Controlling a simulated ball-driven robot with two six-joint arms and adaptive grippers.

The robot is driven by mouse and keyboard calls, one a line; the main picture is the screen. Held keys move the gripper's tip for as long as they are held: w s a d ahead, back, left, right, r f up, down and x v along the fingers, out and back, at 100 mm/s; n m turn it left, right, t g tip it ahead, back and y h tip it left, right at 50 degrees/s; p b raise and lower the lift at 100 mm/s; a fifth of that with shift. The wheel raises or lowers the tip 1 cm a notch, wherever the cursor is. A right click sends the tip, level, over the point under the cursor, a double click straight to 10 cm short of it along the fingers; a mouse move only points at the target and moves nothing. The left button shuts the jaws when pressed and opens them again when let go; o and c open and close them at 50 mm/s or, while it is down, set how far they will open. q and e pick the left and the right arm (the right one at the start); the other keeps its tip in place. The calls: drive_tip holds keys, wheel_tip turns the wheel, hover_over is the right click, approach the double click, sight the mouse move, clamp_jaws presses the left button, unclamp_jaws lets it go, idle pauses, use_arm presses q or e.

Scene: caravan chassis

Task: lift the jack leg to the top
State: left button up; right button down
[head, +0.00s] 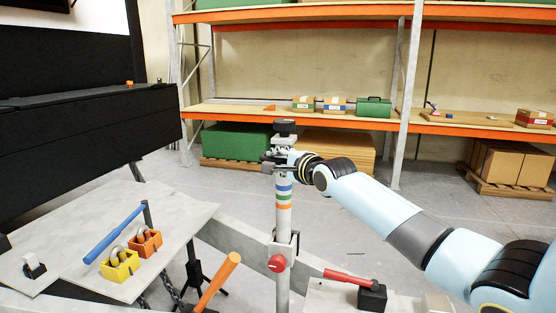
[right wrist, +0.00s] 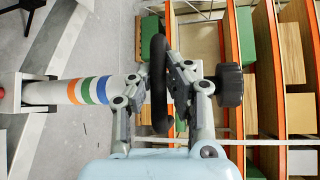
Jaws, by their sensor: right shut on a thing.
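The jack leg (head: 283,222) is an upright grey-white tube with blue, green and orange bands and a black cap (head: 284,127) on top. It passes through a clamp with a red knob (head: 277,263). My right gripper (head: 276,161) is at the upper part of the leg, below the cap. In the right wrist view the leg (right wrist: 50,92) lies sideways, and my right gripper (right wrist: 160,90) is shut around a black ring-like part (right wrist: 158,60) near the black knob (right wrist: 230,84). The fingers hide part of the leg's top. My left gripper is not in view.
A grey plate (head: 170,215) at left carries a blue bar (head: 114,232), a yellow box (head: 119,267) and an orange box (head: 146,242). An orange-handled tool (head: 219,280) stands left of the leg; a red-handled one (head: 350,277) is right. Shelves stand behind.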

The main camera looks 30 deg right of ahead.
drive_tip(key=shift+w+r, duration=0.1)
drive_tip(key=shift+r, duration=0.35)
drive_tip(key=c, duration=1.3)
unclamp_jaws()
drive_tip(key=shift+f, duration=0.2)
drive_tip(key=shift+s+f, duration=0.1)
drive_tip(key=shift+s, duration=0.15)
drive_tip(key=s, duration=0.4)
drive_tip(key=s+r, duration=0.1)
drive_tip(key=s, duration=0.2)
drive_tip(key=s+r, duration=0.1)
drive_tip(key=s, duration=0.3)
drive_tip(key=shift+s+a, duration=0.3)
drive_tip(key=shift+a, duration=0.1)
